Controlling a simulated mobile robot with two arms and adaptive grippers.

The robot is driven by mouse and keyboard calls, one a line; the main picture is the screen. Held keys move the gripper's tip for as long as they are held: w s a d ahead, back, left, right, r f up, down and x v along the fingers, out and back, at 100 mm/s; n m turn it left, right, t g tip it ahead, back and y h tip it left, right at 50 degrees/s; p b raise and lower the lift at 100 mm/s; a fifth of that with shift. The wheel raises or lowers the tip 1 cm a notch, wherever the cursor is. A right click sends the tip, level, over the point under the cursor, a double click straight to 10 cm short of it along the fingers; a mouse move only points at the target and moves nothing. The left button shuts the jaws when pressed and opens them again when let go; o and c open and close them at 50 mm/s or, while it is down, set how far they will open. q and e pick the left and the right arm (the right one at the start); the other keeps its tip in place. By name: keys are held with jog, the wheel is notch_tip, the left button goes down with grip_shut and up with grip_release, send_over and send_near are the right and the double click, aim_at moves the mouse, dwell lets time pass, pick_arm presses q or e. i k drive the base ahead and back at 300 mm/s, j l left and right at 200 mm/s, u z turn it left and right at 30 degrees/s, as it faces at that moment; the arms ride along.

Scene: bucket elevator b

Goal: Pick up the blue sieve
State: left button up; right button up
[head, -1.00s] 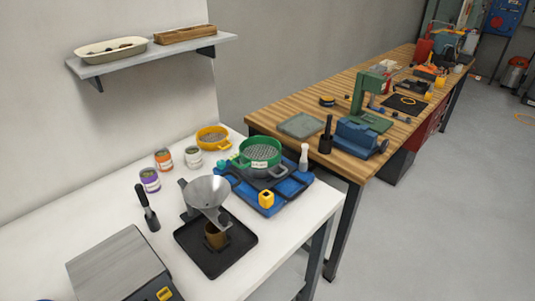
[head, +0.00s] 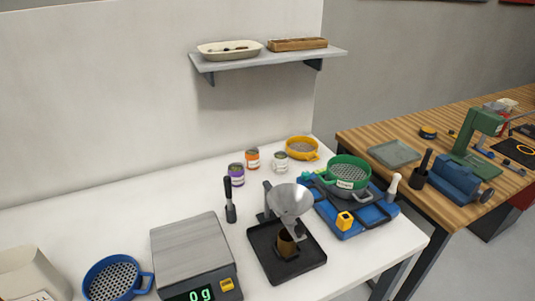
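The blue sieve (head: 112,278) is a round blue ring with a perforated base and a side handle pointing right. It rests on the white table (head: 75,222) at the lower left of the head view, between a pale box and a scale. Neither of my grippers shows in the head view.
Right of the sieve is the scale (head: 190,248), reading 0 g. A pale box (head: 32,276) stands to its left. A funnel (head: 289,201) stands over a black tray (head: 310,255). A green sieve (head: 348,172) and a yellow sieve (head: 302,148) are farther right. A shelf (head: 270,58) hangs above.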

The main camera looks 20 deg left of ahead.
aim_at(118, 276)
jog(key=u, duration=1.9)
jog(key=i+j+z, duration=0.2)
jog(key=j, duration=0.25)
jog(key=j+z, duration=0.2)
jog(key=j, duration=0.25)
jog(key=k, duration=0.05)
